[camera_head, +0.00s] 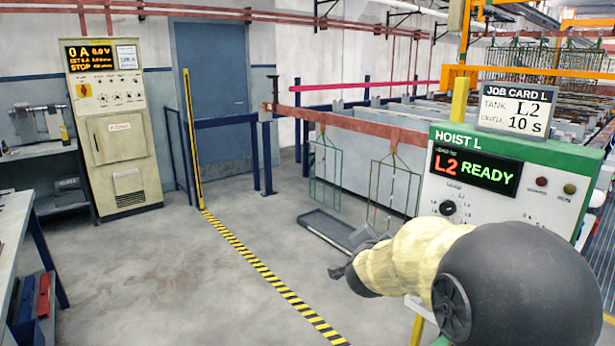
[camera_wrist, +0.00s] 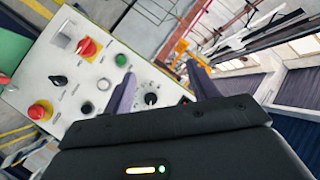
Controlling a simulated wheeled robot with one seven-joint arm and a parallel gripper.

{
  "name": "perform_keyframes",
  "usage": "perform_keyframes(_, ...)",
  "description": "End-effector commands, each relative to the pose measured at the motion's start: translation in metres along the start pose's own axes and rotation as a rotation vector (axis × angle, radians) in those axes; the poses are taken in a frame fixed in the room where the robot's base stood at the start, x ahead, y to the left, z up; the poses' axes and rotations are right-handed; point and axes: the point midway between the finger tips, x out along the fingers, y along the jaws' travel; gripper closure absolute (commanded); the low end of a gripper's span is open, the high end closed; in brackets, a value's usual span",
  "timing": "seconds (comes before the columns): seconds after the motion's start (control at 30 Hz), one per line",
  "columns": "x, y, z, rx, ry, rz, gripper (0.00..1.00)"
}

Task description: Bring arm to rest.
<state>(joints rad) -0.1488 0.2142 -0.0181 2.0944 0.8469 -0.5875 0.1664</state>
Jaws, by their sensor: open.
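My arm reaches in from the lower right of the head view, in a cream sleeve. My gripper (camera_head: 350,270) is at its end, low in front of the hoist panel and left of it, over the floor. In the wrist view my gripper (camera_wrist: 163,88) has its two fingers spread apart with nothing between them. Behind the fingers is the hoist control panel (camera_wrist: 75,95), with red, green and black knobs and buttons. I cannot tell the exact gap from the fingers to the panel.
The hoist box (camera_head: 480,215) reads "L2 READY". A job card (camera_head: 516,108) on top shows tank L2, 10 s. Racks (camera_head: 388,185) hang from a red bar (camera_head: 350,128), above a grey tray (camera_head: 330,230). A rectifier cabinet (camera_head: 118,130) stands left. The floor (camera_head: 170,270) is clear.

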Motion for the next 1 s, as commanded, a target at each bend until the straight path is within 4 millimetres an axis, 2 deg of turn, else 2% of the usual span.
perform_keyframes(0.17, -0.043, 0.032, 0.039, -0.281, -0.32, 0.014, 0.42)
perform_keyframes(0.3, -0.091, 0.075, 0.066, -0.507, -0.578, 0.051, 0.42)
perform_keyframes(0.5, -0.175, 0.149, 0.082, -0.809, -0.93, 0.139, 0.42)
perform_keyframes(0.6, -0.204, 0.174, 0.082, -0.902, -1.041, 0.174, 0.42)
perform_keyframes(0.73, -0.217, 0.186, 0.083, -0.949, -1.095, 0.192, 0.42)
perform_keyframes(1.0, -0.216, 0.186, 0.083, -0.947, -1.093, 0.192, 0.42)
